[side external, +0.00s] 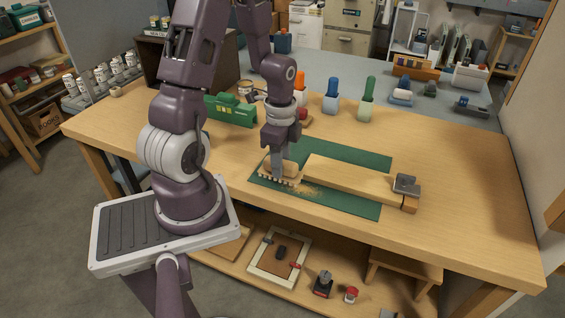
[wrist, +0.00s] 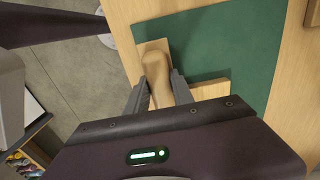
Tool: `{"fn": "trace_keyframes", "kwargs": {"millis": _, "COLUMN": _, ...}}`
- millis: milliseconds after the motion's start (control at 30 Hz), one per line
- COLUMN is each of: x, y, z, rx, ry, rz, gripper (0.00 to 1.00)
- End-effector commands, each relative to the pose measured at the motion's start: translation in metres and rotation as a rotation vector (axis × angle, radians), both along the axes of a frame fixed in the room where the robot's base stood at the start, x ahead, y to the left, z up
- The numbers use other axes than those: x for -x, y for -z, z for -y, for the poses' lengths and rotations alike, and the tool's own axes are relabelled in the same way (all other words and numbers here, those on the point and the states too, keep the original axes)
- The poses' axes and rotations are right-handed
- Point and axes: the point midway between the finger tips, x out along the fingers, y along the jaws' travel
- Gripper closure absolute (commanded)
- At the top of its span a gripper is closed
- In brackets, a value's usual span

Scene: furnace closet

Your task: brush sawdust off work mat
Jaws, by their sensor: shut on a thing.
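A green work mat (side external: 345,153) lies on the wooden bench; it also fills much of the wrist view (wrist: 230,45). A small patch of tan sawdust (side external: 305,191) lies on the mat's front part, just right of the brush. My gripper (side external: 277,168) is shut on a wooden brush (side external: 271,178), bristles down at the mat's front left. In the wrist view my gripper (wrist: 158,92) has a finger on each side of the brush's rounded wooden handle (wrist: 155,68). The bristles' exact contact with the mat cannot be told.
A wooden board (side external: 350,178) lies across the mat, with a grey metal clamp-like piece (side external: 406,184) at its right end. Bottles (side external: 366,100), a green case (side external: 230,110) and a can stand behind the mat. The bench's right side is clear.

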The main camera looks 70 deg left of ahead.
Motion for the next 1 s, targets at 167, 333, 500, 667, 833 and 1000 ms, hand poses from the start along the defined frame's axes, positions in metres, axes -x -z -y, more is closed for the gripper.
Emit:
{"fn": "trace_keyframes", "kwargs": {"millis": 167, "x": 0.0, "y": 0.0, "z": 0.0, "rx": 0.0, "ry": 0.0, "rz": 0.0, "gripper": 1.0}}
{"fn": "trace_keyframes", "kwargs": {"millis": 333, "x": 0.0, "y": 0.002, "z": 0.0, "rx": 0.0, "ry": 0.0, "rz": 0.0, "gripper": 1.0}}
{"fn": "trace_keyframes", "kwargs": {"millis": 500, "x": 0.0, "y": 0.006, "z": 0.0, "rx": 0.0, "ry": -0.001, "rz": 0.0, "gripper": 1.0}}
{"fn": "trace_keyframes", "kwargs": {"millis": 667, "x": 0.0, "y": 0.009, "z": 0.0, "rx": 0.0, "ry": -0.001, "rz": -0.001, "gripper": 1.0}}
{"fn": "trace_keyframes", "kwargs": {"millis": 833, "x": 0.0, "y": 0.012, "z": 0.0, "rx": -0.001, "ry": -0.001, "rz": 0.0, "gripper": 1.0}}
{"fn": "trace_keyframes", "kwargs": {"millis": 1000, "x": 0.0, "y": 0.016, "z": 0.0, "rx": 0.0, "ry": 0.0, "rz": -0.001, "gripper": 1.0}}
